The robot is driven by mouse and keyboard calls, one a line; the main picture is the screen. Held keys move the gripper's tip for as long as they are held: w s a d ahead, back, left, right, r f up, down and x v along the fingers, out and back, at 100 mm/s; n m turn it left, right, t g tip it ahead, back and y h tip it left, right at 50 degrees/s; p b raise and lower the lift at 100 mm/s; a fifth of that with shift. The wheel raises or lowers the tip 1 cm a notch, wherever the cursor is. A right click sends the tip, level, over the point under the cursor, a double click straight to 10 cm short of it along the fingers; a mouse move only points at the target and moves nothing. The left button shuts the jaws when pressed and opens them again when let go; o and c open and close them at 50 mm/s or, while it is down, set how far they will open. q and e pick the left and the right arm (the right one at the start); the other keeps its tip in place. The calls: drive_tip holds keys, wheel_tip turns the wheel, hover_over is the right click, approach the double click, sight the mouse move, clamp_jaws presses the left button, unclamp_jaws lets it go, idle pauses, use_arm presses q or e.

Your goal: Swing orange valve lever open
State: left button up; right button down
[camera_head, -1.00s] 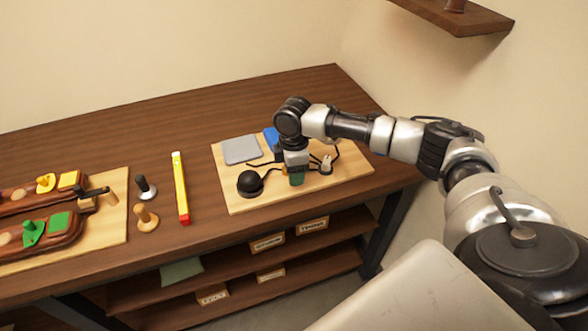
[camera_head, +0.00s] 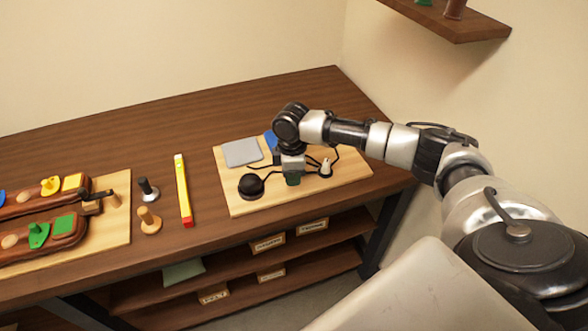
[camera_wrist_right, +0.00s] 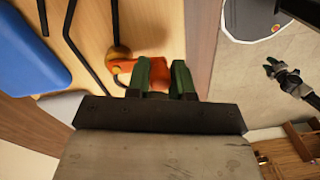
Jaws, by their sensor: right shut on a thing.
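The orange valve lever (camera_wrist_right: 127,71) shows in the right wrist view, beside and partly behind my right gripper's green fingers. A brass-coloured round part (camera_wrist_right: 118,55) sits at its end. My right gripper (camera_wrist_right: 167,78) is shut on the lever; the fingers hide where they grip it. In the head view my right gripper (camera_head: 292,180) is low over the light wooden board (camera_head: 335,184), and its body hides the lever. What looks like my left gripper (camera_wrist_right: 275,72) shows small and dark in the right wrist view, away from the board; its jaw state is unclear.
The board also carries a black dome (camera_head: 251,184), a grey pad (camera_head: 242,152), a blue block (camera_head: 270,140), dark rods and a small pale fitting (camera_head: 326,167). Left of it lie a yellow-red bar (camera_head: 183,190) and two knobbed pegs. A wall shelf (camera_head: 450,22) hangs upper right.

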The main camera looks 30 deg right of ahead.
drive_tip(key=m+p, duration=0.1)
drive_tip(key=p, duration=0.1)
drive_tip(key=a+m+p, duration=0.1)
drive_tip(key=m+p, duration=0.1)
drive_tip(key=w+a+m+p, duration=0.1)
drive_tip(key=m+p, duration=0.1)
drive_tip(key=shift+r, duration=0.3)
drive_tip(key=m+p, duration=0.1)
drive_tip(key=w+m+p, duration=0.1)
drive_tip(key=m, duration=0.1)
drive_tip(key=shift+w+a+f+p, duration=0.1)
drive_tip(key=shift+a+p, duration=0.3)
drive_tip(key=shift+w+a+f+m+t+p, duration=0.1)
drive_tip(key=shift+w+m+t+p, duration=0.15)
drive_tip(key=shift+m, duration=0.4)
drive_tip(key=shift+w+m+t+p, duration=0.15)
drive_tip(key=shift+m+p, duration=0.2)
drive_tip(key=shift+m, duration=0.3)
drive_tip(key=shift+w, duration=0.1)
drive_tip(key=c, duration=1)
unclamp_jaws()
wheel_tip(320, 180, up, 11)
drive_tip(key=b, duration=0.1)
drive_tip(key=shift+d+f+b, duration=0.15)
drive_tip(key=shift+d+b, duration=0.05)
drive_tip(key=shift+b, duration=0.1)
